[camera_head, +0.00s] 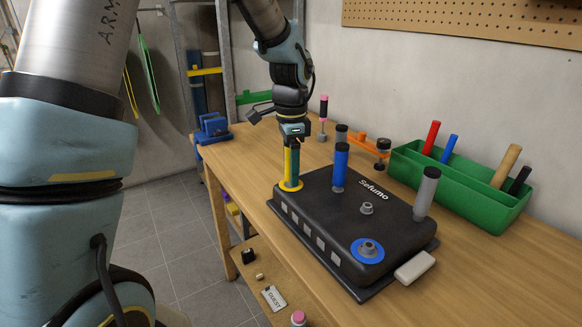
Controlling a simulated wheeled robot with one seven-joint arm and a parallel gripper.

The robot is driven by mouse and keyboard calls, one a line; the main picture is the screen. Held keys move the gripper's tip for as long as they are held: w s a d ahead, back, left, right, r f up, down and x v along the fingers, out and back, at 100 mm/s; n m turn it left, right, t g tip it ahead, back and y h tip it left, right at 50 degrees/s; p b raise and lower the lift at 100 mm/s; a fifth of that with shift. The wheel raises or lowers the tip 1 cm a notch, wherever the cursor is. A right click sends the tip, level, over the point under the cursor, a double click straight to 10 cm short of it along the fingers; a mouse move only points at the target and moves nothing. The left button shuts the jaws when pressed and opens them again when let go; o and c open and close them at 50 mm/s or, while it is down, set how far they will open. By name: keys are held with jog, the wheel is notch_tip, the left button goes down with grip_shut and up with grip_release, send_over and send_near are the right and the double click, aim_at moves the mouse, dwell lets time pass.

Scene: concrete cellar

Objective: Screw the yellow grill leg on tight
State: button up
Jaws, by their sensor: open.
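The black grill body (350,217), marked "Sefumo", lies on the wooden bench. The yellow grill leg (287,165) stands upright in a yellow ring at its far left corner. My gripper (292,150) is over this leg, pointing down, and is open. A teal strip shows along the leg's right side; I cannot tell whether it is a finger. Whether the jaws touch the leg is hidden. A blue leg (340,168) and a grey leg (426,194) stand upright on the body. A bare socket with a blue ring (367,250) is at the near corner.
A green tray (460,187) holding red, blue, tan and black handles stands at right. Behind the body are an orange item (372,143) and a pink-topped tool (323,117). A white block (415,268) lies at the body's right edge. A blue vise (212,128) is at the bench's far left.

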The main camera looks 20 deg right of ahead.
jog(key=shift+r, duration=0.1)
notch_tip(320, 180, up, 11)
jog(key=shift+f+b, duration=0.15)
jog(key=shift+b, duration=0.95)
jog(key=w+a+f+n, duration=0.1)
jog(key=a+f+n, duration=0.25)
jog(key=a, duration=0.45)
jog(key=w+a+f+n, duration=0.1)
jog(key=a+f+n, duration=0.2)
jog(key=a+n, duration=0.35)
jog(key=s+a+f+n, duration=0.3)
jog(key=a+n, duration=0.1)
jog(key=a, duration=0.3)
jog(key=s+a+f+n+t, duration=0.1)
jog(key=s+a+f+n, duration=0.2)
jog(key=a, duration=0.5)
jog(key=shift+a+n+t, duration=0.3)
jog(key=shift+n, duration=0.5)
